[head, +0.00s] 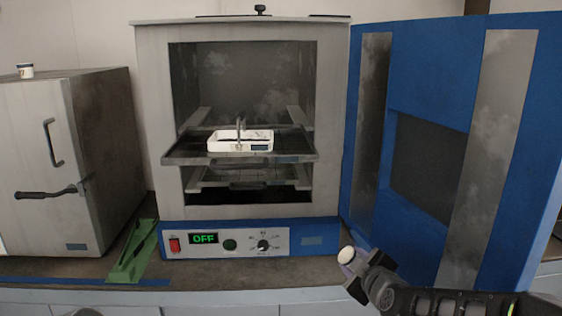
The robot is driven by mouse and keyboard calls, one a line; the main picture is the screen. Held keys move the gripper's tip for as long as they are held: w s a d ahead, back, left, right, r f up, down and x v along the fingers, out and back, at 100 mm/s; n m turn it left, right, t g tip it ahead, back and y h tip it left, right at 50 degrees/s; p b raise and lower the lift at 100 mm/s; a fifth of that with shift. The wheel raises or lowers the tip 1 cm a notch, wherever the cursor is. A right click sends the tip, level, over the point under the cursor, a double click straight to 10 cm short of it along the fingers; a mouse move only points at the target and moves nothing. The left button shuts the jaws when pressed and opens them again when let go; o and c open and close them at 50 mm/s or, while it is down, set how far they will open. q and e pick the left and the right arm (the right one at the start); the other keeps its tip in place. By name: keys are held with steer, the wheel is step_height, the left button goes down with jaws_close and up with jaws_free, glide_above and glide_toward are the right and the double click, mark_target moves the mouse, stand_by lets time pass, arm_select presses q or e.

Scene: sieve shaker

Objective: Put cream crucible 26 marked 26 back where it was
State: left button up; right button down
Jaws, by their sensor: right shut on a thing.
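My right gripper (352,268) is in front of the bench's front edge at the lower right, below the open oven door. It is shut on a small cream crucible (346,254), whose pale top shows above the fingers. No number can be read on it from here. Another small cream crucible (25,71) stands upright on top of the grey cabinet at the far left; its dark mark seems to end in 7. My left gripper is not in view.
The oven (152,120) stands open, its blue door (428,75) swung right. A wire shelf (187,158) sticks out, bearing a white tray (240,147) with an upright handle. A grey cabinet (100,150) stands left; a green bracket (135,250) lies between them. The display reads OFF.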

steer(key=s+d+f+m+h, duration=0.1)
steer(key=s+f, duration=0.4)
steer(key=f, duration=0.6)
steer(key=shift+s+d+f+m+h, duration=0.2)
steer(key=shift+s+d+m+h, duration=0.25)
steer(key=shift+d, duration=0.3)
steer(key=shift+w, duration=0.1)
steer(key=v, duration=0.5)
steer(key=shift+s+r, duration=0.15)
steer(key=shift+s, duration=0.15)
steer(key=shift+a, duration=0.1)
